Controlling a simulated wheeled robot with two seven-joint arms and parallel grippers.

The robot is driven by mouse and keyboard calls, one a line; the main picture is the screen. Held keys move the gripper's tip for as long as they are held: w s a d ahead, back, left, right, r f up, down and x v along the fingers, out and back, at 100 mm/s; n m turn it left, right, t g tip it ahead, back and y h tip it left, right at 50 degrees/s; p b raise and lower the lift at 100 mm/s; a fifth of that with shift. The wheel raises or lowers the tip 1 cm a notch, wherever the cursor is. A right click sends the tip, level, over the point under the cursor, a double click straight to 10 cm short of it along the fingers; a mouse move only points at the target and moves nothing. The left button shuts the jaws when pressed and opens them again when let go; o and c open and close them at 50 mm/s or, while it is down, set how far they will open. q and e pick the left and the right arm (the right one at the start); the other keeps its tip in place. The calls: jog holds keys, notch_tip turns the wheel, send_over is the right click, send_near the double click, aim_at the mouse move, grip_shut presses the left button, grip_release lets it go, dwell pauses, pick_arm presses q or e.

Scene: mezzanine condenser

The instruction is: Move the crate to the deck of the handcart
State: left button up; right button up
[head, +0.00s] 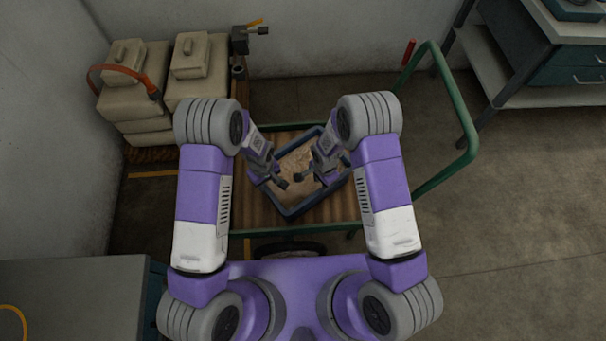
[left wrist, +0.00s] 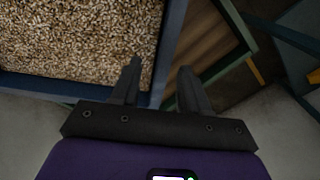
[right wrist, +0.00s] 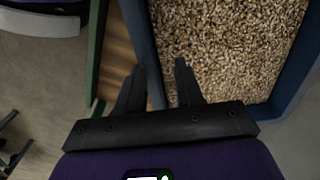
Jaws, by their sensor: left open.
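The blue-grey crate (head: 318,200), filled with tan pellets, sits tilted in plan on the brown wooden deck (head: 250,208) of the green-framed handcart (head: 468,130). My left gripper (head: 282,181) is at the crate's left side. In the left wrist view its open fingers (left wrist: 160,75) straddle the crate wall (left wrist: 172,45) near a corner. My right gripper (head: 305,177) is at the crate's right side. In the right wrist view its fingers (right wrist: 160,75) lie either side of the crate wall (right wrist: 140,30); whether they press on it is unclear. The crate's underside is hidden.
Stacked pale sacks (head: 130,85) stand on a pallet at the back left. A teal workbench (head: 560,75) is at the right rear, and a grey cabinet top (head: 70,290) at the front left. The floor right of the cart is clear.

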jog(key=shift+r, duration=0.25)
pick_arm(q)
notch_tip(320, 180, up, 12)
pick_arm(e)
notch_tip(320, 180, up, 12)
jog(key=shift+f, duration=0.2)
dwell(0.7)
pick_arm(q)
jog(key=s+f+m+h+p, duration=0.1)
jog(key=s+f+m+h, duration=0.1)
jog(key=s+f, duration=0.3)
jog(key=s+f+m+h, duration=0.2)
jog(key=s+f, duration=0.4)
jog(key=s, duration=0.5)
jog(key=shift+s+a+t+p, duration=0.2)
jog(key=shift+s+t+p, duration=0.1)
jog(key=shift+p, duration=0.05)
pick_arm(e)
jog(key=s+f+n+y, duration=0.2)
jog(key=s+f+n, duration=0.2)
jog(key=s, duration=0.4)
jog(key=s+f+n+y, duration=0.2)
jog(key=s+f+n, duration=0.2)
jog(key=s, duration=0.4)
jog(key=shift+s+d+f+n+t, duration=0.2)
jog(key=shift+s+f+n+t, duration=0.15)
jog(key=shift+f, duration=0.2)
